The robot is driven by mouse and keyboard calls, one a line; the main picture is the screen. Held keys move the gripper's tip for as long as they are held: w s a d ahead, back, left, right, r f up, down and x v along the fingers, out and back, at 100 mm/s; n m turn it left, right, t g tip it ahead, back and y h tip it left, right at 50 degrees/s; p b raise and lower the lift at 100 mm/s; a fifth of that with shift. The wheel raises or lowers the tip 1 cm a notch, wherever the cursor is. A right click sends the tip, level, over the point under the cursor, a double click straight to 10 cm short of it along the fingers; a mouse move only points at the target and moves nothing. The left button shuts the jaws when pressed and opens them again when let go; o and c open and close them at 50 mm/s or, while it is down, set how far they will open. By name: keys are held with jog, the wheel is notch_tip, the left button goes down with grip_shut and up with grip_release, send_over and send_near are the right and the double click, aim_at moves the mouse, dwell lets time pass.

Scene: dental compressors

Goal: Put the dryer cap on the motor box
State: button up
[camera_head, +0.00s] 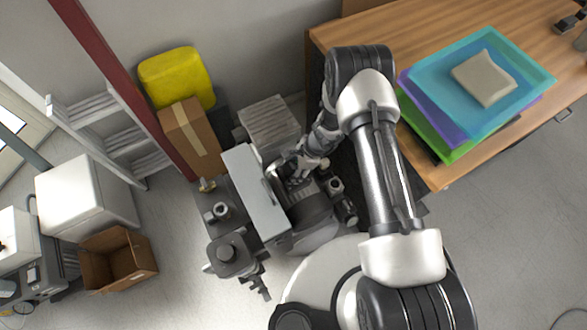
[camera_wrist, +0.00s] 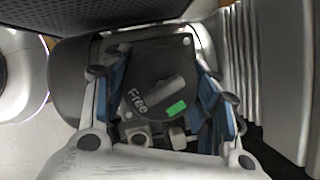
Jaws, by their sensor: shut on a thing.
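In the wrist view, my gripper (camera_wrist: 162,85) has its two blue-padded fingers on either side of a dark round piece. I take this piece to be the dryer cap (camera_wrist: 145,70); it has a grey raised handle, the word "Free" and a green label. The fingers are shut on it. Grey fittings show just below it. In the head view, my gripper (camera_head: 297,172) is over the compressor unit, and the cap cannot be made out there. A long light grey box, which may be the motor box (camera_head: 254,195), stands just left of my gripper. I cannot tell whether the cap touches anything beneath.
A dark pump-like unit (camera_head: 228,252) stands at the left of the compressor. A ribbed light box (camera_head: 268,122) is behind. A wooden table (camera_head: 345,35) with stacked trays (camera_head: 430,80) is at the right. Cardboard boxes (camera_head: 190,135) and a ladder (camera_head: 110,125) stand left.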

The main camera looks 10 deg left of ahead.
jog(key=o, duration=1.1)
jog(key=shift+f, duration=0.1)
jog(key=p+v, duration=0.4)
jog(key=v, duration=0.8)
jog(key=d+r+n+t, duration=0.3)
jog(key=r+n, duration=0.5)
jog(key=r, duration=2.3)
jog(key=s+d+r+n+t+h, duration=0.1)
jog(key=s+d+r+n+h, duration=0.1)
jog(key=s+d+r, duration=0.5)
jog(key=s+d+r+n+t+h, duration=0.1)
jog(key=s+d+r+n, duration=0.4)
jog(key=s, duration=0.8)
notch_tip(320, 180, up, 3)
jog(key=shift+s+d+t+h, duration=0.15)
jog(key=shift+d+t+h, duration=0.15)
jog(key=shift+d+h, duration=0.45)
jog(key=shift+d, duration=0.1)
